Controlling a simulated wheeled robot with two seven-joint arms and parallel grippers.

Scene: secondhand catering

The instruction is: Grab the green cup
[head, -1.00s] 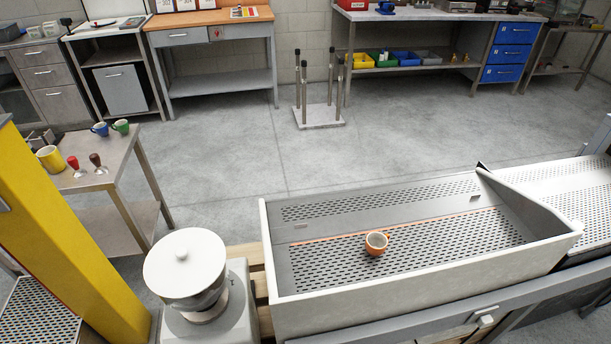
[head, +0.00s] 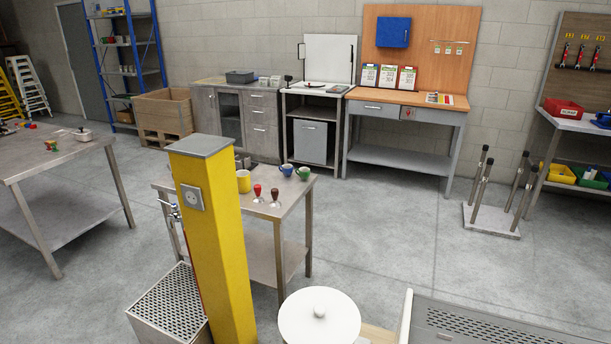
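The green cup (head: 304,173) stands on a small metal table (head: 262,221), near its far right corner. A blue cup (head: 287,170) stands just left of it. A larger yellow mug (head: 243,181) is further left on the same table. Two tampers, one with a red handle (head: 257,191) and one with a brown handle (head: 275,194), stand in front of the cups. Neither of my grippers shows in the head view.
A yellow post (head: 222,250) with a socket stands in front of the small table's left part. A white round lid (head: 319,316) and a perforated metal trough (head: 460,320) are at the bottom. Open floor (head: 390,230) lies right of the table. An upturned stool (head: 492,215) stands further right.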

